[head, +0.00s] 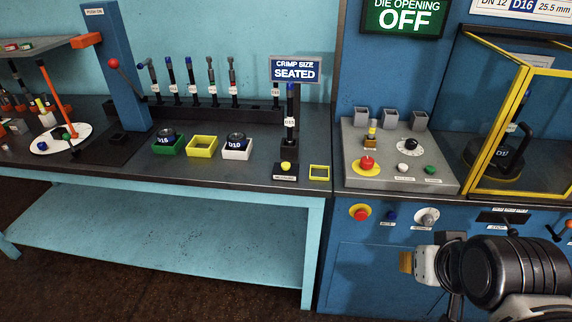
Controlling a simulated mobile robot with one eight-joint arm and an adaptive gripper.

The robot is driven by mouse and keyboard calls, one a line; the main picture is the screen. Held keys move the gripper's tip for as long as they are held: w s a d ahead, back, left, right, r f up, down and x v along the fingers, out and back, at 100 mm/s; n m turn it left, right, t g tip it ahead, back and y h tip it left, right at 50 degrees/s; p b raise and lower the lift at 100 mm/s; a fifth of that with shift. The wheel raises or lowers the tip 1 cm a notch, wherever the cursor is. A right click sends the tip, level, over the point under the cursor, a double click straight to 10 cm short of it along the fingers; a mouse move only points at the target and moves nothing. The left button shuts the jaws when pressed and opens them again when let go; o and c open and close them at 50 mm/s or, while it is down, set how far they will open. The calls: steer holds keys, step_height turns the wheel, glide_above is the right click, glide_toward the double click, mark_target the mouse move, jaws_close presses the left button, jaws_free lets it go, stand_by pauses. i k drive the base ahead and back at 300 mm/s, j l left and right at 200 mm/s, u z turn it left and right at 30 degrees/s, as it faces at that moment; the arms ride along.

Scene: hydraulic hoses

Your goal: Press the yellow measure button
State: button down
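The yellow measure button (286,166) sits on top of a small dark box with a white label (284,178), near the front edge of the bench. Its label is too small to read. A black post with a hose piece (290,115) rises just behind it, under a sign (296,69) reading "CRIMP SIZE SEATED". My gripper (410,262) is at the lower right, in front of the blue machine and well to the right of and lower in the picture than the button. A tan block-like part shows at its tip; I cannot tell whether its fingers are open or shut.
A yellow square frame (319,172) lies right of the button box. Green (168,146), yellow (201,147) and white (237,149) trays stand to the left. A grey panel (390,180) with a red button and the yellow-framed guard (490,150) are to the right.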

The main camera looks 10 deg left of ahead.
mark_target(285, 166)
steer(key=i+j, duration=0.15)
steer(key=j, duration=0.2)
steer(key=i+j, duration=0.1)
steer(key=j, duration=0.25)
steer(key=i+j, duration=0.15)
steer(key=j, duration=0.2)
steer(key=i+j, duration=0.15)
steer(key=j, duration=0.2)
